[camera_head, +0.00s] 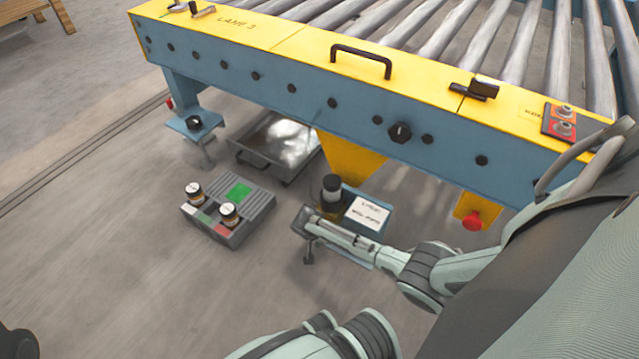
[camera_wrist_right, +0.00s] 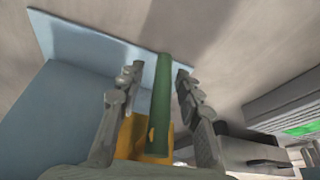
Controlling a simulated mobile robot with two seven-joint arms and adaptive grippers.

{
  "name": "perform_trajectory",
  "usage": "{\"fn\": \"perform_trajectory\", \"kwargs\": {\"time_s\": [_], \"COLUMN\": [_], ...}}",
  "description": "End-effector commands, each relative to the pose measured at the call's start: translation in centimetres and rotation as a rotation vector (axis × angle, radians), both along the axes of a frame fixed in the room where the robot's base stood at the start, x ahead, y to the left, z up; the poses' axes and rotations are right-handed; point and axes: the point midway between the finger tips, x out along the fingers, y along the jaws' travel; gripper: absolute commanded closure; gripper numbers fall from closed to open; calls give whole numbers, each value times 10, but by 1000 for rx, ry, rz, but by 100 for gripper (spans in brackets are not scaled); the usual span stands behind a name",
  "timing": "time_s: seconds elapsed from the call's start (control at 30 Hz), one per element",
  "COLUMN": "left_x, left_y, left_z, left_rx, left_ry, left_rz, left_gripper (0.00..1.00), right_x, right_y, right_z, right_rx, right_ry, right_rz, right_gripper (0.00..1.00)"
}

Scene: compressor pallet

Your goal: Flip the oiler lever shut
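A green lever (camera_wrist_right: 161,95) stands up between the fingers of my right gripper (camera_wrist_right: 158,78) in the right wrist view. A yellow part (camera_wrist_right: 155,142) shows at its lower end. The fingers are spread on either side of the lever, with gaps visible; contact is not apparent. In the head view my right gripper (camera_head: 305,226) is low beside the blue box with a white label (camera_head: 368,215) under the conveyor; the lever cannot be made out there. A black-capped bottle (camera_head: 331,188) stands at that box. My left gripper is not in view.
The blue and yellow conveyor frame (camera_head: 255,75) runs above the box, with a red knob (camera_head: 474,219) hanging at its right. A grey tray (camera_head: 245,225) with two small jars and a shallow metal pan (camera_head: 252,158) lie to the left.

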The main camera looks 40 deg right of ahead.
Motion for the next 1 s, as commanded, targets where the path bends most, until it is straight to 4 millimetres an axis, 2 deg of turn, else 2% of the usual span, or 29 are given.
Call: {"fn": "perform_trajectory", "kwargs": {"time_s": [0.13,0.4,1.0], "left_x": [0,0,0], "left_y": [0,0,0], "left_z": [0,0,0], "left_rx": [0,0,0], "left_ry": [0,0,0], "left_rz": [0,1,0], "left_gripper": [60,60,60], "right_x": [0,0,0], "right_y": [0,0,1], "right_z": [1,1,0], "right_rx": [0,0,1], "right_ry": [0,0,-2], "right_rz": [0,1,1], "right_gripper": [68,100,100]}}
